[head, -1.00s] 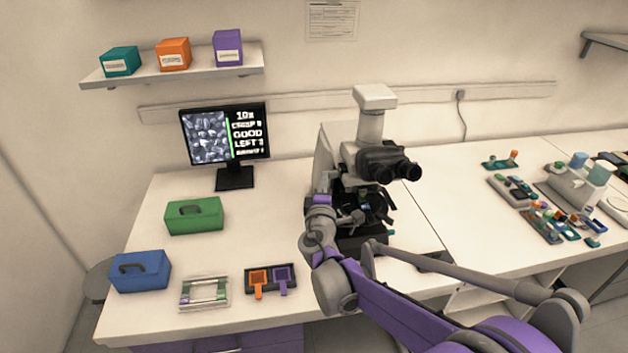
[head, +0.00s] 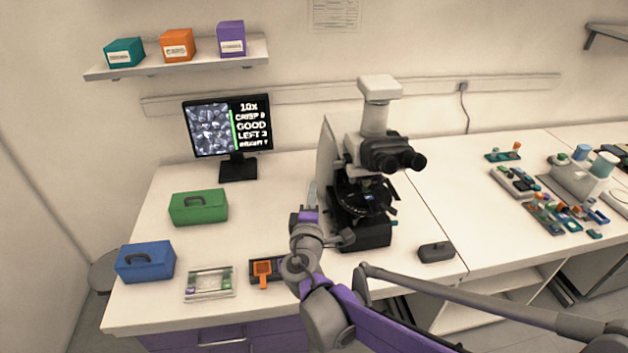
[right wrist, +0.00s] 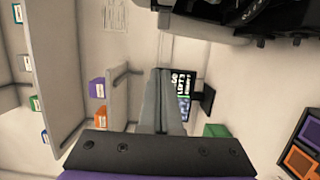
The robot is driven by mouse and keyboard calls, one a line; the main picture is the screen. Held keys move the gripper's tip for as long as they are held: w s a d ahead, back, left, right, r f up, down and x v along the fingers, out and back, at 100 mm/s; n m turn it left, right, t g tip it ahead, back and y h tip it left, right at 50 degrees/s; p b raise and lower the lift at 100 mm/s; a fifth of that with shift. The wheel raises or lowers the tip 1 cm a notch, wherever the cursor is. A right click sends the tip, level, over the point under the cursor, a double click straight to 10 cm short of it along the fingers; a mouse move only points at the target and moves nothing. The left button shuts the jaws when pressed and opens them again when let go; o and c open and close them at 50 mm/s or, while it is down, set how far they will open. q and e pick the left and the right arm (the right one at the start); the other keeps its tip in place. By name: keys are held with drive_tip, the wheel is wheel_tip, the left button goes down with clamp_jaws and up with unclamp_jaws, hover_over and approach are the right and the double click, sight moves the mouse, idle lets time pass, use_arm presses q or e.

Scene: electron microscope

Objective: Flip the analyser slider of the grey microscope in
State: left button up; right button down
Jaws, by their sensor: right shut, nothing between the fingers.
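The grey microscope (head: 380,155) stands on the white bench, with dark eyepieces, a pale camera head on top and a dark round stage. I cannot make out the analyser slider for certain among its dark parts. My right gripper (head: 312,190) is just left of the microscope and points away from me, toward the back of the bench. In the right wrist view its grey fingers (right wrist: 160,78) are shut with nothing between them. Part of the microscope (right wrist: 240,14) shows along the top of that view, apart from the fingers. My left gripper is out of view.
A monitor (head: 228,127) stands at the back left. A green box (head: 198,208), a blue box (head: 146,263), a clear-topped tray (head: 209,284) and a dark tray with an orange piece (head: 262,271) are on the left bench. A small dark object (head: 436,252) lies right of the microscope.

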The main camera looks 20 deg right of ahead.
drive_tip(key=shift+v, duration=1.15)
drive_tip(key=shift+a, duration=0.15)
